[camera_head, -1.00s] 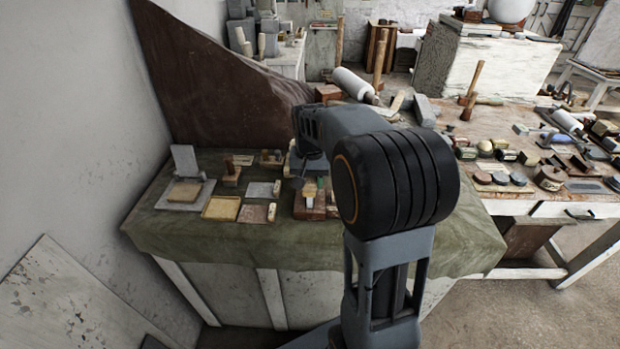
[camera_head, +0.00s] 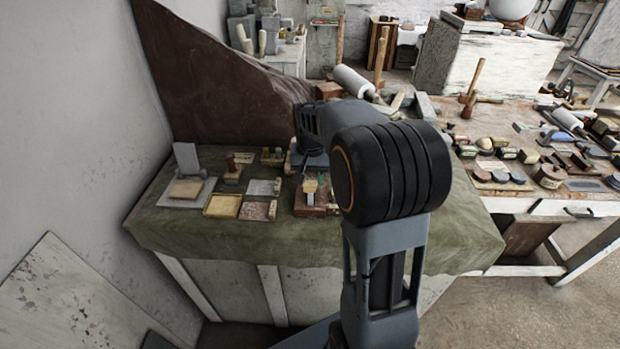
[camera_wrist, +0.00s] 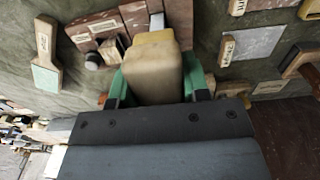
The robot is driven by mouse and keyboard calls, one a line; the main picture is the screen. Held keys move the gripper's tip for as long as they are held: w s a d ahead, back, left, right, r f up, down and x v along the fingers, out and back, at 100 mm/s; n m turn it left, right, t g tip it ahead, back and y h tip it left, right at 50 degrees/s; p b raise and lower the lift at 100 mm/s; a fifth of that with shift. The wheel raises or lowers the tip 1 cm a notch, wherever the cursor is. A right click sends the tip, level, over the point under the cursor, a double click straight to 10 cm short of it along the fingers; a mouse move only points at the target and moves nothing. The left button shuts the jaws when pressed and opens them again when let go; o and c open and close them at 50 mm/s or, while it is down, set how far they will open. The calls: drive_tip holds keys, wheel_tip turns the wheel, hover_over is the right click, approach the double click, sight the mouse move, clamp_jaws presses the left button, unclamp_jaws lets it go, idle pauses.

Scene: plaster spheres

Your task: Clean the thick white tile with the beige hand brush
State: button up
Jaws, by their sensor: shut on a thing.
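My gripper (camera_wrist: 158,84) has green-lined fingers and is shut on a beige block-like body, the beige hand brush (camera_wrist: 154,72), in the wrist view. Its bristles cannot be made out. The brush hangs over or close to a reddish-brown board (camera_wrist: 103,25). In the head view a yellowish-topped piece, likely the brush (camera_head: 310,186), shows at that board, with my arm hiding much around it. A flat pale grey-white tile (camera_head: 264,187) lies left of the board; it also shows in the wrist view (camera_wrist: 262,42). I cannot tell whether this is the thick white tile.
A pale slab with a tan block (camera_head: 186,188), a yellow tray (camera_head: 222,206) and a speckled tile (camera_head: 258,211) lie on the green cloth (camera_head: 210,238). A wooden paddle with a label (camera_wrist: 45,55) is left in the wrist view. The cloth's front strip is clear.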

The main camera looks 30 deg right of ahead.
drive_tip(key=shift+w+d+p, duration=0.3)
drive_tip(key=shift+w+d, duration=0.15)
drive_tip(key=shift+w, duration=0.35)
drive_tip(key=shift+f, duration=0.1)
drive_tip(key=shift+s+a, duration=0.1)
drive_tip(key=shift+s+a+f+b, duration=0.1)
drive_tip(key=shift+s+a+b, duration=0.35)
drive_tip(key=shift+s, duration=0.55)
drive_tip(key=shift+s+a+b, duration=0.2)
drive_tip(key=shift+s+a, duration=0.4)
drive_tip(key=shift+s, duration=0.35)
drive_tip(key=shift+w+d+r+p, duration=0.25)
drive_tip(key=shift+w+r+p, duration=0.15)
drive_tip(key=shift+w+p, duration=0.1)
drive_tip(key=shift+w+d+r+p, duration=0.2)
drive_tip(key=shift+w+r+p, duration=0.15)
drive_tip(key=shift+w+p, duration=0.1)
drive_tip(key=shift+w+d, duration=0.15)
